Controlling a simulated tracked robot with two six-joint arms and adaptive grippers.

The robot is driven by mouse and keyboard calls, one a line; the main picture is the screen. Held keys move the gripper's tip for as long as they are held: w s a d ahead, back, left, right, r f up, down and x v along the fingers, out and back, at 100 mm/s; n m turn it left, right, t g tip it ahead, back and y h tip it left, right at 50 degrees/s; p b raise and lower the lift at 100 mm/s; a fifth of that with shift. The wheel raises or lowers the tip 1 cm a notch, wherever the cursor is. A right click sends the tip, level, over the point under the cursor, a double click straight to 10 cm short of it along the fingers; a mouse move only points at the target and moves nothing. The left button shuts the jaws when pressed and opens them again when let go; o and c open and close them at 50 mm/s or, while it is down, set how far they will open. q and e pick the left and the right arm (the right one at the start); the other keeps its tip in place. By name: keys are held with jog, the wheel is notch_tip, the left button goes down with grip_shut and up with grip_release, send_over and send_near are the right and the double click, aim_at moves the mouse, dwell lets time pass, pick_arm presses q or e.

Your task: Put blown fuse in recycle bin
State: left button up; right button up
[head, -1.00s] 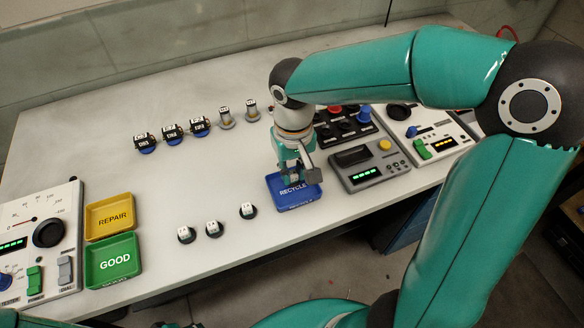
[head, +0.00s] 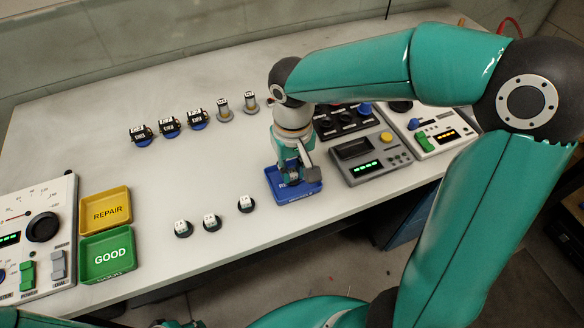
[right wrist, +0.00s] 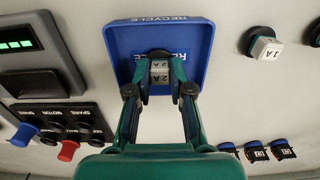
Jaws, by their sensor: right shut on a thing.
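My right gripper (head: 291,180) reaches down over the blue recycle bin (head: 304,192), with its fingertips at the tray. In the right wrist view the bin (right wrist: 203,75) lies right behind the fingers. There the gripper (right wrist: 159,85) is shut on a small grey-white fuse (right wrist: 159,72) with "2A" lettering, held over or inside the bin. I cannot tell whether the fuse touches the bin floor. In the head view the fingers hide the fuse. My left gripper cannot be made out.
Small white fuses in dark round holders (head: 211,222) stand left of the bin. Green GOOD (head: 103,275) and yellow REPAIR (head: 93,226) trays lie at the left. A grey device (head: 372,175) stands close to the bin's right. The middle of the bench is clear.

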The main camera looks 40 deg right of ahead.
jog(key=shift+f, duration=0.15)
jog(key=o, duration=0.9)
jog(key=c, duration=0.3)
jog(key=shift+r+p, duration=1.9)
jog(key=shift+r, duration=0.65)
